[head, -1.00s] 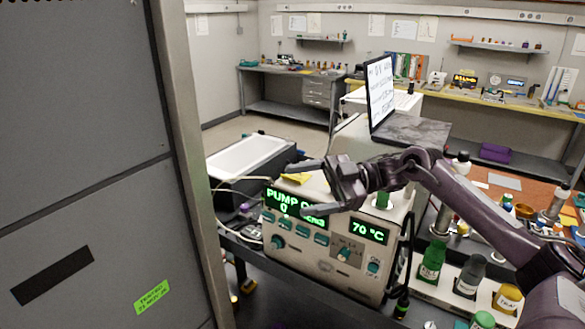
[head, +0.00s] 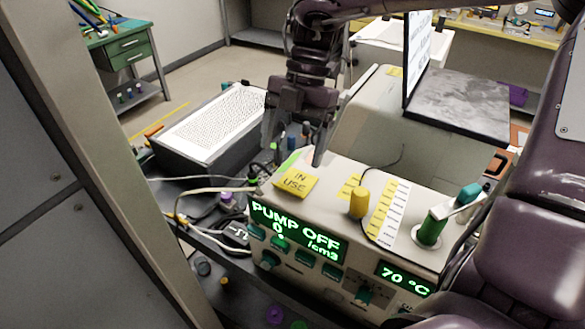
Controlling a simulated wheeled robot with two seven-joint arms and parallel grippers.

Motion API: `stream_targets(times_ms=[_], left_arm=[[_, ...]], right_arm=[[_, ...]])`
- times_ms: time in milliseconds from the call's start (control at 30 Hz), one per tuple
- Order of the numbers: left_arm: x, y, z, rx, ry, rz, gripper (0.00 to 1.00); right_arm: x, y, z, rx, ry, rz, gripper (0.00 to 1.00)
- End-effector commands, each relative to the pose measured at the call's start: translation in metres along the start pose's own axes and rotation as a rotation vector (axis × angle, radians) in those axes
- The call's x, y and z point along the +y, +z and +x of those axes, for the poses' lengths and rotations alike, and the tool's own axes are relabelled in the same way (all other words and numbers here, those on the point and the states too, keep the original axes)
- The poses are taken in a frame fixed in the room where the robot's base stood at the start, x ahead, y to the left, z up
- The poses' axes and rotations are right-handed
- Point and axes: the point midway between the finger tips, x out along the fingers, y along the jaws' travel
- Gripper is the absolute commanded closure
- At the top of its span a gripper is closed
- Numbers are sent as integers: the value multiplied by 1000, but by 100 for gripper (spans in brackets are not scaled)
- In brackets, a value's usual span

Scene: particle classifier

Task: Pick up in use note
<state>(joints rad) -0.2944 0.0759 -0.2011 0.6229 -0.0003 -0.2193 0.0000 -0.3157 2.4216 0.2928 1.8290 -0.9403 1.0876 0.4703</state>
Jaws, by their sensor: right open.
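The yellow "IN USE" note (head: 296,183) lies on the top front left corner of the beige machine (head: 330,190), just above its "PUMP OFF" display. My right gripper (head: 295,152) is above and just behind the note, pointing down. Its two fingers are spread apart with nothing between them. The fingertips look close to the note's far side, but I cannot tell their exact height above the machine's top. My left gripper is not in view.
A yellow knob (head: 359,203) and a green-and-teal fitting (head: 432,228) stand up from the machine's top, right of the note. A white-topped box (head: 212,125) stands at the left. A grey cabinet (head: 70,190) fills the left edge.

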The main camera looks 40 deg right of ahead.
Motion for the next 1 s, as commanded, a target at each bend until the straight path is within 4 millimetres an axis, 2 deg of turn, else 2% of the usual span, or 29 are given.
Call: stream_targets(times_ms=[167, 300, 500, 633, 767, 800, 1000], left_arm=[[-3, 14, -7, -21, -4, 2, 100], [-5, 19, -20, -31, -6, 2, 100], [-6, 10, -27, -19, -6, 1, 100], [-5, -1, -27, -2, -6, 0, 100], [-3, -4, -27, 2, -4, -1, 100], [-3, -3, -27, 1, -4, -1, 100], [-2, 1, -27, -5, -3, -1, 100]], right_arm=[[-2, -2, 19, 5, 0, -1, 16], [-6, -5, 36, 9, -1, 1, 16], [-7, -4, 64, 6, 1, 0, 16], [-7, -3, 69, 4, 4, 0, 16], [-6, -3, 69, 3, 5, 0, 16], [-6, -3, 69, 3, 5, 0, 18], [-6, -3, 69, 3, 4, 0, 44]])
